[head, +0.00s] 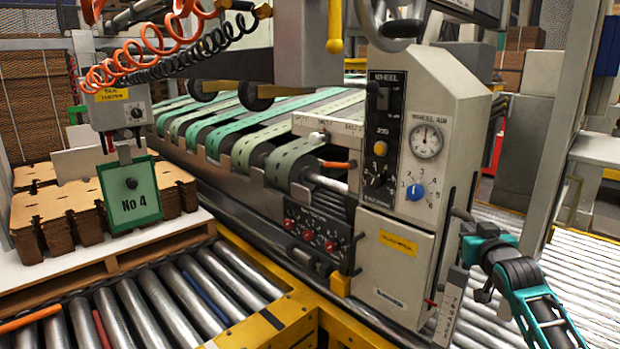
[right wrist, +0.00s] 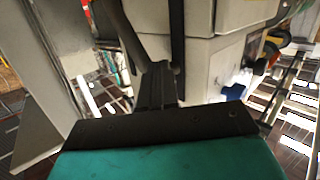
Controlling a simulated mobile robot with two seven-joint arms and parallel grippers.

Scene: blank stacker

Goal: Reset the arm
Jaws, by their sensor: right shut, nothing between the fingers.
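My right arm, teal and black, comes in from the lower right of the head view. My right gripper (head: 463,216) is small there, beside the right side of the light grey control cabinet (head: 452,100). In the right wrist view my right gripper (right wrist: 157,82) shows as dark fingers shut together with nothing between them. A pale cabinet body (right wrist: 215,55) and a blue knob (right wrist: 236,91) are beyond them. I cannot tell whether the gripper touches the cabinet. My left arm and gripper are not in view.
The cabinet has a gauge (head: 425,140) and a blue dial (head: 415,192). Green belts (head: 240,125) run behind it. A roller conveyor (head: 150,305) lies at the lower left, beside stacked brown blanks (head: 60,215) on a pallet. More rollers (head: 585,270) lie at right. Coiled hoses (head: 150,50) hang upper left.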

